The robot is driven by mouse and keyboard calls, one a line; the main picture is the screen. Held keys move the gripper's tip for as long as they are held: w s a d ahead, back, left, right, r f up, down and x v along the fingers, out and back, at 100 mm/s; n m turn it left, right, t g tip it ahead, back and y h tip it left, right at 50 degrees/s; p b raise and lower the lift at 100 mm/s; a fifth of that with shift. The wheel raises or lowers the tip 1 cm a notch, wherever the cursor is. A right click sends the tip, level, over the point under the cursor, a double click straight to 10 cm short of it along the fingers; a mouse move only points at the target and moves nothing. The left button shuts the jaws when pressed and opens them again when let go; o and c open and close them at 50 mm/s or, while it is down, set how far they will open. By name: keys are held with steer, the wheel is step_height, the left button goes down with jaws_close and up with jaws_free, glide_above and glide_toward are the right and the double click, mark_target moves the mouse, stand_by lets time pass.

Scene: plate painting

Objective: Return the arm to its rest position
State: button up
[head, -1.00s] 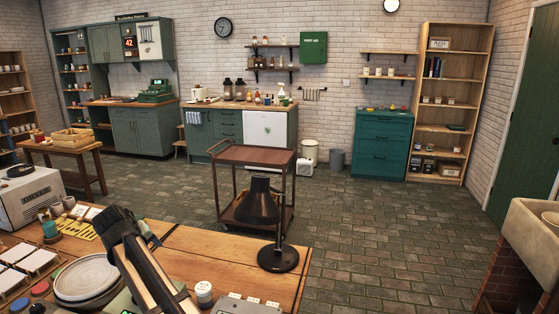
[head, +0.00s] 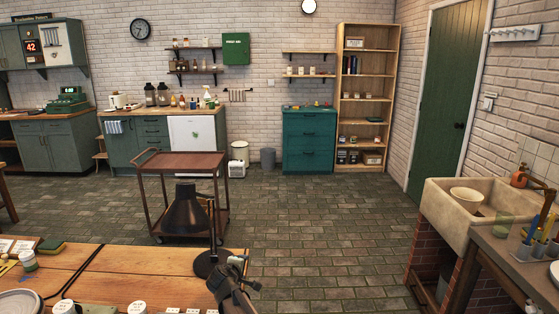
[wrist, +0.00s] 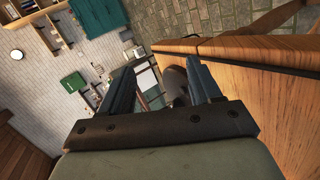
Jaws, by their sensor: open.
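My gripper (head: 238,265) shows at the bottom of the head view, in front of the black desk lamp's base, past the right end of the wooden worktable (head: 140,272). In the wrist view my gripper (wrist: 160,75) has its two dark fingers spread apart with nothing between them. It is tilted, and the room appears rotated beyond it. A wooden edge (wrist: 250,50) runs close along the right finger in the wrist view. Most of my arm is out of the head view.
The black lamp (head: 188,212) stands at the worktable's right end. A brown trolley (head: 180,163) is behind it. A stone sink (head: 450,205) and a side counter (head: 515,262) with brushes stand at the right. Brick floor (head: 330,240) between them is clear.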

steer(key=s+d+f+m+g+h, duration=0.1)
steer(key=s+d+f+m+g, duration=0.15)
steer(key=d+f, duration=0.75)
steer(key=s+d+f+m+g+h, duration=0.15)
steer(key=s+d+f, duration=0.25)
steer(key=d+f, duration=0.65)
steer(key=s+d+f+m+g, duration=0.3)
steer(key=s+d+f, duration=0.4)
steer(key=s, duration=0.2)
steer(key=s+d+f+m+g+y, duration=0.1)
steer(key=s+d+f+m+g, duration=0.15)
steer(key=s+f, duration=0.45)
steer(key=s+d+f+m+g, duration=0.1)
steer(key=s+f+g, duration=0.2)
steer(key=s, duration=0.7)
steer(key=s+f+m+g+y, duration=0.1)
steer(key=s+m+g, duration=0.1)
steer(key=s, duration=0.8)
steer(key=s+f+m+g+y, duration=0.2)
steer(key=s+g, duration=0.1)
steer(key=s, duration=0.8)
steer(key=shift+s+a+f+g, duration=0.3)
steer(key=shift+a+g, duration=0.05)
steer(key=shift+m+y, duration=0.25)
steer(key=shift+c, duration=0.3)
